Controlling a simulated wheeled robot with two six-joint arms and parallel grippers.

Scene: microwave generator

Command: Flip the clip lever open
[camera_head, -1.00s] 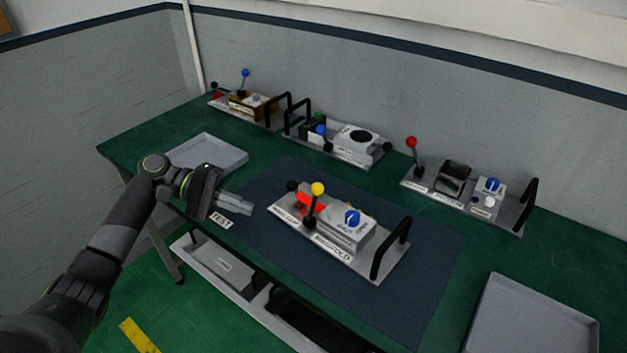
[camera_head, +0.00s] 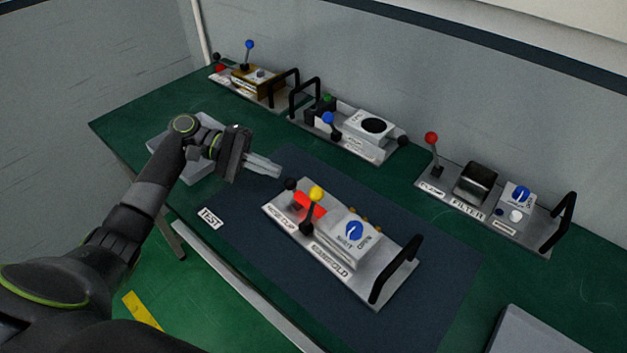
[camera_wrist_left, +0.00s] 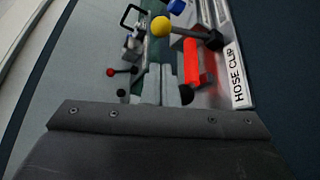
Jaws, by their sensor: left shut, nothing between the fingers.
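The metal plate (camera_head: 372,289) labelled MANIFOLD and HOSE CLIP lies on the dark mat. At its left end is the red clip part (camera_head: 310,205), with a black knob (camera_head: 290,184) beside it. A yellow-knobbed lever (camera_head: 316,194) stands upright in front of the red part and partly hides it. My left gripper (camera_head: 279,170) is shut and empty, above the table just behind and left of the black knob, apart from it. In the left wrist view the shut fingers (camera_wrist_left: 166,72) point past the red part (camera_wrist_left: 191,62), which is right of them.
A box with a blue knob (camera_head: 354,231) and a black handle (camera_head: 395,268) occupy the plate's right side. Other fixtures with levers stand along the wall, including a FILTER unit (camera_head: 474,182). A grey tray (camera_head: 160,146) lies behind my left arm.

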